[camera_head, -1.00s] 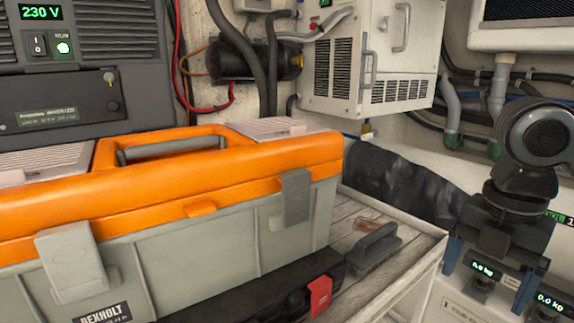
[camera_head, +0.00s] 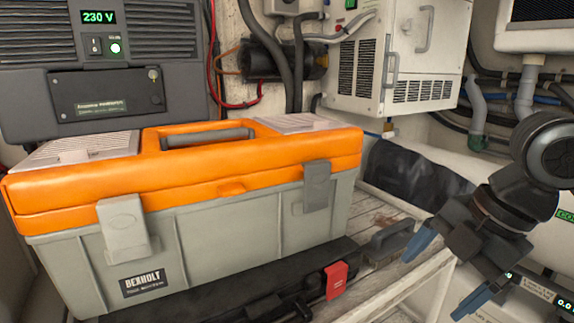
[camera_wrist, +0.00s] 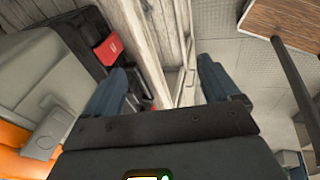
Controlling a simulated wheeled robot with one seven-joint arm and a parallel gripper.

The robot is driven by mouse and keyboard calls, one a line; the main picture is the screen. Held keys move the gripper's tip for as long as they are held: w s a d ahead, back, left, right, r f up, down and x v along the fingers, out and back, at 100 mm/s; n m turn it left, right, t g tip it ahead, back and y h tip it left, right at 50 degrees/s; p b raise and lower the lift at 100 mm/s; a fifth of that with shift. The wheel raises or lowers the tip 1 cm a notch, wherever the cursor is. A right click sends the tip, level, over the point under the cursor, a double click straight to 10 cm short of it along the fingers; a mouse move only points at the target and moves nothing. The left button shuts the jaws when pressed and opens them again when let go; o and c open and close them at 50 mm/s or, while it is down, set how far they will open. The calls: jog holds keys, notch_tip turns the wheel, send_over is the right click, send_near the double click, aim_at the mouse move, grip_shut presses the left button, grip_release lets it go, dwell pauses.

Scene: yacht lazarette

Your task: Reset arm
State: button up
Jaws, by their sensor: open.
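My gripper (camera_head: 447,277) is at the right of the head view, with its two blue fingers spread apart and nothing between them. It hangs in front of and to the right of the wooden shelf, apart from the toolbox. In the wrist view, my gripper (camera_wrist: 163,92) shows both blue fingers wide apart over the shelf's edge. A grey toolbox with an orange lid (camera_head: 190,175) stands on the left, its latches down. It also shows at the left edge of the wrist view (camera_wrist: 30,75).
A black case with a red latch (camera_head: 336,280) lies before the toolbox. A dark-handled brush (camera_head: 392,240) lies on the wooden shelf (camera_head: 385,212). A panel reading 230 V (camera_head: 110,60) and a white cabinet (camera_head: 390,60) are behind. Floor shows right of the shelf edge (camera_wrist: 222,50).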

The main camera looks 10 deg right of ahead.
jog(key=w+a+r+m+t+y, duration=0.3)
jog(key=a+r+m+t+y, duration=0.1)
jog(key=a, duration=0.5)
jog(key=w+a+r+m+t+y, duration=0.3)
jog(key=a+m+t+y, duration=0.15)
jog(key=a, duration=0.55)
jog(key=s+d+f+m+t+h, duration=0.3)
jog(key=s+f+m+h, duration=0.2)
jog(key=s+f+m, duration=0.35)
jog(key=s+d+f+m+t+h, duration=0.3)
jog(key=s+f+m+h, duration=0.3)
jog(key=s+f+m, duration=0.3)
jog(key=s+d+f+n+g, duration=0.1)
jog(key=s+d, duration=0.3)
jog(key=s, duration=0.6)
jog(key=s+d+f+n+g, duration=0.1)
jog(key=s+d+n, duration=0.1)
jog(key=s, duration=0.8)
jog(key=shift+d+n+h, duration=0.35)
jog(key=shift+d+n, duration=0.05)
jog(key=shift+d, duration=0.45)
jog(key=shift+o, duration=0.4)
jog(key=shift+s+d, duration=0.15)
jog(key=shift+s, duration=0.15)
